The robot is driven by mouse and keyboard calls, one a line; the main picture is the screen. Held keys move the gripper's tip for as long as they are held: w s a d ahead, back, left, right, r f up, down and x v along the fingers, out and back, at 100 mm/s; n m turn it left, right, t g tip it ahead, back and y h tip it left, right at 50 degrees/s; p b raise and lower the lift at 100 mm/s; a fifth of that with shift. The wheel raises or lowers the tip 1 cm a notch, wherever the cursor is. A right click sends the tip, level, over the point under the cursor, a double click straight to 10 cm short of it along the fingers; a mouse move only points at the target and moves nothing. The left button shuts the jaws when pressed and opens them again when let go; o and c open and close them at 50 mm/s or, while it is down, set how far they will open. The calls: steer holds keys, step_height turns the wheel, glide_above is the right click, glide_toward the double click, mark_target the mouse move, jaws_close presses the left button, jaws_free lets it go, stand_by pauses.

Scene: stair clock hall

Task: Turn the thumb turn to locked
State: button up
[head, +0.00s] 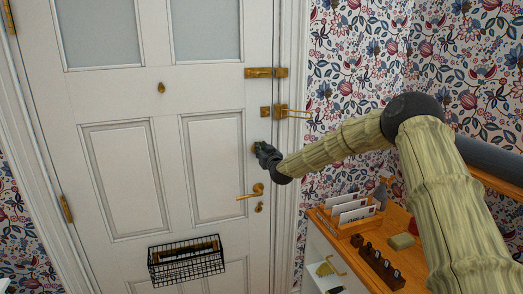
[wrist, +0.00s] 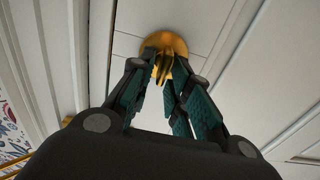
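The brass thumb turn (wrist: 163,68) stands out from a round brass plate (wrist: 176,45) on the white door (head: 170,100), at the top middle of the wrist view. My gripper (head: 260,148) is at the door's right edge, above the brass lever handle (head: 250,192). In the wrist view, the two dark fingers with green pads of my gripper (wrist: 165,58) close in on either side of the thumb turn and appear to hold it. The fingertips cover part of the plate. In the head view my gripper largely hides the thumb turn. I cannot read any locked mark.
A brass bolt (head: 265,72) and a brass latch with a loop (head: 283,112) sit above on the door's edge. A wire basket (head: 186,262) hangs low on the door. A wooden-topped cabinet (head: 322,222) with letters and small items stands right, below my arm.

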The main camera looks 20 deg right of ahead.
jaws_close()
steer(key=shift+d+f+m+b, duration=0.15)
steer(key=shift+m+b, duration=0.25)
steer(key=shift+b, duration=0.45)
steer(key=shift+d+f+m+b, duration=0.15)
steer(key=shift+m+b, duration=2.65)
steer(key=shift+b, duration=0.9)
steer(key=shift+d+f+m+b, duration=0.1)
steer(key=shift+d+m+b, duration=0.05)
steer(key=shift+m+b, duration=3.15)
steer(key=shift+d+f+m+b, duration=0.15)
steer(key=shift+m+b, duration=2.15)
steer(key=shift+b, duration=1.85)
steer(key=shift+r+m, duration=0.15)
steer(key=shift+m, duration=0.15)
